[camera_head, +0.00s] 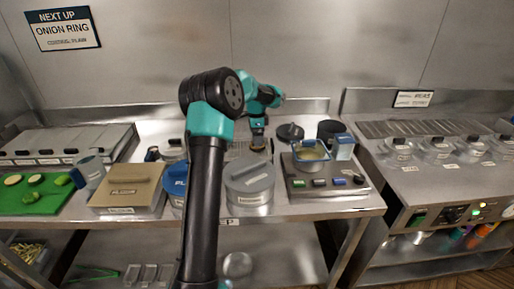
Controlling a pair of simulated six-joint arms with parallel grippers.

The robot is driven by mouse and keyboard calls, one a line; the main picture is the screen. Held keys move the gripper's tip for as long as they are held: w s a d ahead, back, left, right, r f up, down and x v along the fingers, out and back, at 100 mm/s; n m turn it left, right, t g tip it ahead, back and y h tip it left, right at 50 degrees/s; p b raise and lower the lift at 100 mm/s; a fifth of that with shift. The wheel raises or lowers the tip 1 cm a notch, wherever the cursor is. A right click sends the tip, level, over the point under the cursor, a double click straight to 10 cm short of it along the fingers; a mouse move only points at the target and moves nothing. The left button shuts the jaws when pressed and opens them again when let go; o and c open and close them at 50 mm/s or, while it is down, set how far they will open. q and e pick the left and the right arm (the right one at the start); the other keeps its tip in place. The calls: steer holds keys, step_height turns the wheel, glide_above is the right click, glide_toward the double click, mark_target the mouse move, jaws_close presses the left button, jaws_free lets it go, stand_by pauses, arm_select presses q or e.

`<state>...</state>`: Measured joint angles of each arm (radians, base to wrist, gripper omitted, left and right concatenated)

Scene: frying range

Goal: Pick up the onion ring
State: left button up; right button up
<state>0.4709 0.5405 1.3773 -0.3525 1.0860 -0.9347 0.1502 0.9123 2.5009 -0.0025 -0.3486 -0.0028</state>
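An arm comes up from the bottom, a little left of centre, bends over the counter and reaches down at the back; I take it as my left. Its gripper (258,146) is small and far off, low over or beside a wire rack (238,149) behind the grey lidded pot. A small tan patch shows at the fingertips; I cannot tell if it is the onion ring or whether the fingers hold it. No onion ring is clear elsewhere. A sign (63,30) reads "NEXT UP ONION RING". My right gripper is not in view.
To the right is a cooker (327,187) with a pan (310,152) of yellowish contents. A green board (35,197) with cut vegetables lies left.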

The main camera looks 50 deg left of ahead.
arm_select(q)
steer(key=shift+w+a+f, duration=0.1)
steer(key=shift+f, duration=1.2)
steer(key=shift+a+f, duration=0.1)
steer(key=shift+f, duration=1.2)
steer(key=shift+c, duration=0.2)
steer(key=c, duration=0.8)
